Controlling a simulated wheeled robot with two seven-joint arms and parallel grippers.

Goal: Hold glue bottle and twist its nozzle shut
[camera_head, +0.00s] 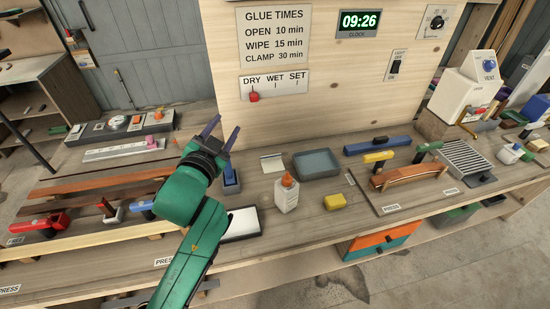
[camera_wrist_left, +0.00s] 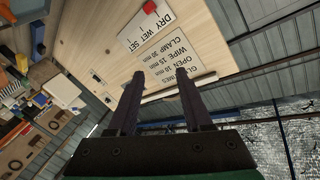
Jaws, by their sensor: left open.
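The glue bottle (camera_head: 286,195) stands upright on the bench in the head view, white with a label and an orange nozzle (camera_head: 288,180) on top. My left gripper (camera_head: 220,132) is open and empty, raised above the bench to the left of the bottle and apart from it. In the left wrist view its two dark fingers (camera_wrist_left: 158,100) are spread with nothing between them, facing the wooden panel with the sign. The bottle cannot be made out in the left wrist view. My right gripper is not in view.
A curved wooden piece with clamps (camera_head: 409,174) sits further right. The back panel (camera_head: 340,90) rises behind.

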